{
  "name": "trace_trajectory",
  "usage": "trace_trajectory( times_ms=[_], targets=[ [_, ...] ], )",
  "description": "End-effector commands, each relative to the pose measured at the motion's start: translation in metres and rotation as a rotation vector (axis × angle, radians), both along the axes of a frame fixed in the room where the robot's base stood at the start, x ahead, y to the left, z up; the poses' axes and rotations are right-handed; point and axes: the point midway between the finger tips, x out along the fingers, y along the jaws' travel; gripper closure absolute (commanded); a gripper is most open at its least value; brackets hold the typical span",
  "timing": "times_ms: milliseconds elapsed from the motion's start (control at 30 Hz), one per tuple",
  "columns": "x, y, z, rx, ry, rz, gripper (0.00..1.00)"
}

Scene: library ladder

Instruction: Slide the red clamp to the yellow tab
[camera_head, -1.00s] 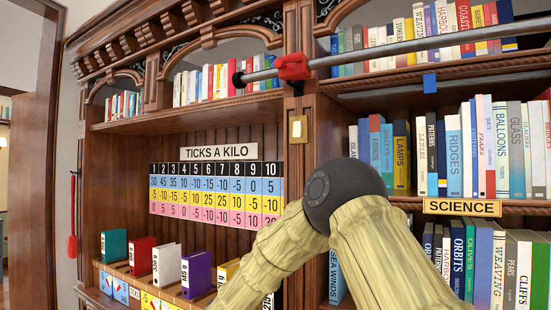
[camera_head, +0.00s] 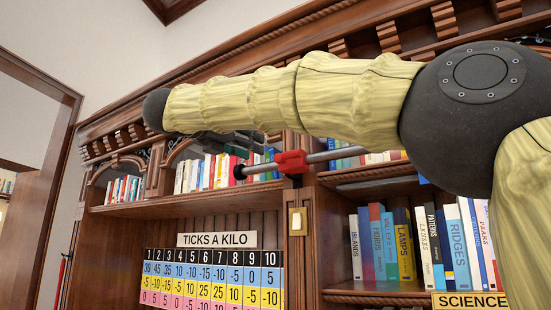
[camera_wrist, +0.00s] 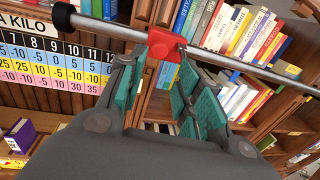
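The red clamp (camera_head: 292,162) sits on the grey rail (camera_head: 325,156) near its black end knob, in front of a wooden post. In the wrist view the clamp (camera_wrist: 165,44) lies just ahead, between the fingertips of my gripper (camera_wrist: 160,66). The green-padded fingers stand apart, one on each side of the clamp's lower part; I cannot tell whether they touch it. In the head view my gripper (camera_head: 235,143) is mostly hidden beneath my arm. I cannot make out the yellow tab now; it showed earlier on the upper right shelf edge, where my arm blocks the view.
The rail (camera_wrist: 245,66) runs along the bookcase front, close before several books (camera_wrist: 240,35). A small blue tab (camera_head: 424,180) shows on the shelf edge. A switch plate (camera_head: 298,221) is on the post, and a number chart (camera_head: 213,278) hangs at lower left.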

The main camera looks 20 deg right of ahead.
Motion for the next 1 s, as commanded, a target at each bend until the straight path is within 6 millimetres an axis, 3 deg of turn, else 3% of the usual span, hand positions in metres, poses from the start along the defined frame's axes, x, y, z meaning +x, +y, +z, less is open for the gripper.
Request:
trace_trajectory(
  times_ms=[700, 1000],
  targets=[
    [0.050, -0.079, 0.004, 0.003, -0.003, -0.001, 0.66],
    [0.058, -0.089, 0.002, 0.004, -0.004, 0.000, 0.66]
  ],
)
